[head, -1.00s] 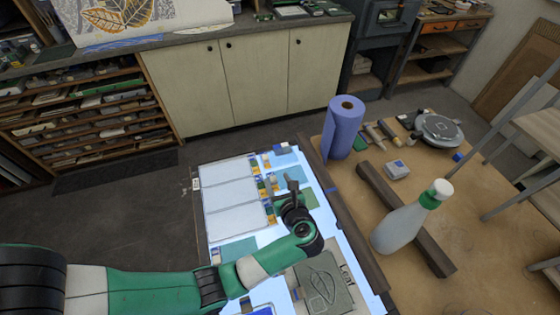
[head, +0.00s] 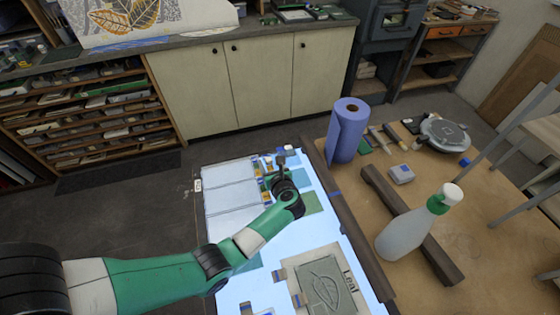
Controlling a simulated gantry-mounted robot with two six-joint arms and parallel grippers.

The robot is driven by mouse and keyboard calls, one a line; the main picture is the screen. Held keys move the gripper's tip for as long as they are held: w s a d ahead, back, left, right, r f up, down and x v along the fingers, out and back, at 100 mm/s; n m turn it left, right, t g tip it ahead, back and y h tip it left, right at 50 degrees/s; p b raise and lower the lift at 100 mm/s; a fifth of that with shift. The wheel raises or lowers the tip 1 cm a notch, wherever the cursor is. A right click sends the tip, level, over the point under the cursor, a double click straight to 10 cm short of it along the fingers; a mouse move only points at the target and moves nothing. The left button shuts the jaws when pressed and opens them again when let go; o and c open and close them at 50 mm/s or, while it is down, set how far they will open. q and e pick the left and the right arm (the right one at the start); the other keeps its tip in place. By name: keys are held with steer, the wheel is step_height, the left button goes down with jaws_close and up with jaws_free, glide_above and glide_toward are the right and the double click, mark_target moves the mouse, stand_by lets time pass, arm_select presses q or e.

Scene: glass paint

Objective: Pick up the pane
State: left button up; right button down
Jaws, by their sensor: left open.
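Flat coloured panes lie on the glowing white light table (head: 232,292). A green pane (head: 313,203) lies right of my left wrist, and a teal pane (head: 250,262) lies partly behind my forearm. Pale rectangular panels (head: 228,190) fill the table's left side. My left gripper (head: 281,158) is open over the far end of the table, among small blue and yellow pieces. It hides most of what lies beneath it, and I cannot tell whether it touches anything. My right gripper is out of view.
A grey-green leaf plate (head: 326,282) marked "Leaf" lies on the table's near part. A dark wooden bar (head: 345,215) edges the table.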

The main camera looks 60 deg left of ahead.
arm_select(q)
jaws_close()
steer(key=shift+r, duration=0.1)
stand_by(0.4)
